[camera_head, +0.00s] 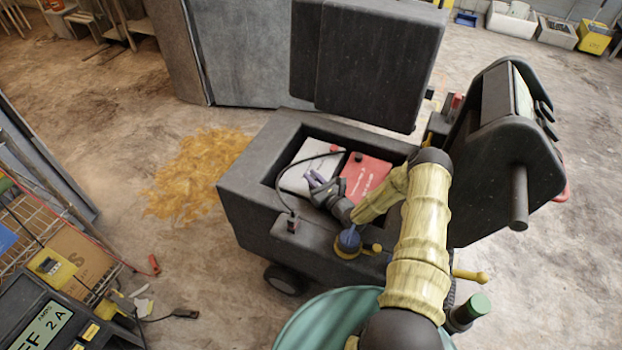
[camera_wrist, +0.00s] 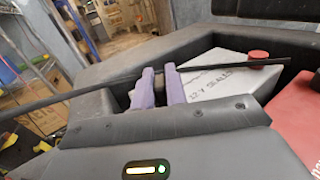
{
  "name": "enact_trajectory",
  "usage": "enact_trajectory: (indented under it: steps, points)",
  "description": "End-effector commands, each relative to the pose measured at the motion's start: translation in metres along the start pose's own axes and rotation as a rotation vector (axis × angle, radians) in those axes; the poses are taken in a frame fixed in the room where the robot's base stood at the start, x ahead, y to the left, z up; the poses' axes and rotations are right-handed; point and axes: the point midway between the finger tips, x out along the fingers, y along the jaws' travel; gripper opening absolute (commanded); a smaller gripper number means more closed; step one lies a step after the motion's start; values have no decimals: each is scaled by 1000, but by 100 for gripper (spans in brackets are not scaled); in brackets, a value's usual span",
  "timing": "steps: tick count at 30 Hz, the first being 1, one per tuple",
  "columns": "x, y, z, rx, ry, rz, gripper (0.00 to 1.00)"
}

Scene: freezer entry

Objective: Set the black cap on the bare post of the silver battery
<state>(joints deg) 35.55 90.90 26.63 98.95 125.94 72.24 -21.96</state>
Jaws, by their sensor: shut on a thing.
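The silver battery (camera_head: 299,179) lies in the open bay of the dark cart, left of the red battery (camera_head: 368,175). It also shows in the wrist view (camera_wrist: 219,82), with a red cap (camera_wrist: 258,55) on its far corner. My gripper (camera_head: 313,181) is over the silver battery's near end. In the wrist view its purple fingers (camera_wrist: 159,84) are close together beside the battery's left edge. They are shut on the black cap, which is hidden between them. The bare post cannot be made out; my gripper may cover it.
A black cable (camera_head: 276,190) arcs from the cart's near wall over the silver battery; in the wrist view it crosses past my fingers. The raised lid (camera_head: 375,65) stands behind the bay. The bay wall (camera_head: 250,165) bounds the left side. A console (camera_head: 505,150) stands at right.

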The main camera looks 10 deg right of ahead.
Motion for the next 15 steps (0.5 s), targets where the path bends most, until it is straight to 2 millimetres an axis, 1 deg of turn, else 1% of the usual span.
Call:
enact_trajectory:
  steps: [1, 15]
  points:
    - [-2, -11, 5, -9, 2, -12, 0]
    - [-1, -17, 6, -9, 1, -17, 0]
